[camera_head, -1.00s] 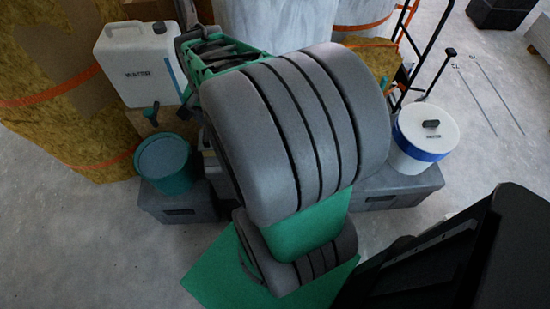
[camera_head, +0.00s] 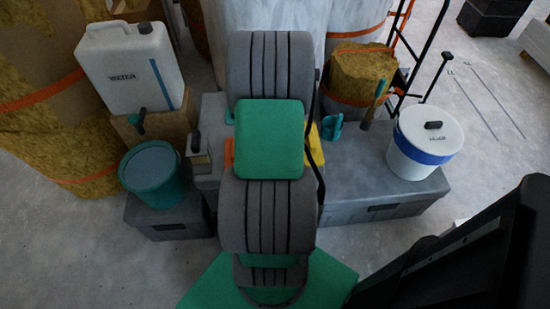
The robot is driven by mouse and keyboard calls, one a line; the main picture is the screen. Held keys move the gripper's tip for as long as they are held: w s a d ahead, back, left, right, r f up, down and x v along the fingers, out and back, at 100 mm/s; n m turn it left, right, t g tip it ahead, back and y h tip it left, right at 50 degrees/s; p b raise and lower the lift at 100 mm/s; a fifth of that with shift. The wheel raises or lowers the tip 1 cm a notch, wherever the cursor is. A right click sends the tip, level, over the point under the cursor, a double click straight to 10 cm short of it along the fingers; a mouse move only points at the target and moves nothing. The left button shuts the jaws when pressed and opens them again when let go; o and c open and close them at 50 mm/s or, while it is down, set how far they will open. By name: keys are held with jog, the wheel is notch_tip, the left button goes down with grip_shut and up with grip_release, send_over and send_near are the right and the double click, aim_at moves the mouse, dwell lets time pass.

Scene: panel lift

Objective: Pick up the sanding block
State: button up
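A small block with a dark upright grip and a pale lower part, which looks like the sanding block (camera_head: 200,157), is on the grey surface left of my arm. It is between the teal bucket and my arm links. My arm rises through the middle of the view and covers what lies behind it. My gripper is hidden behind my own arm links, so its fingers and anything in them cannot be seen.
A teal bucket (camera_head: 152,173) stands on a grey case at left, with a white water canister (camera_head: 131,65) behind it. Orange and yellow items (camera_head: 315,146) peek out beside my arm. A teal tool (camera_head: 332,127), a brush (camera_head: 375,102) and a white lidded bucket (camera_head: 426,141) are at right.

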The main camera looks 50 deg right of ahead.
jog(key=shift+c, duration=0.5)
jog(key=c, duration=1.5)
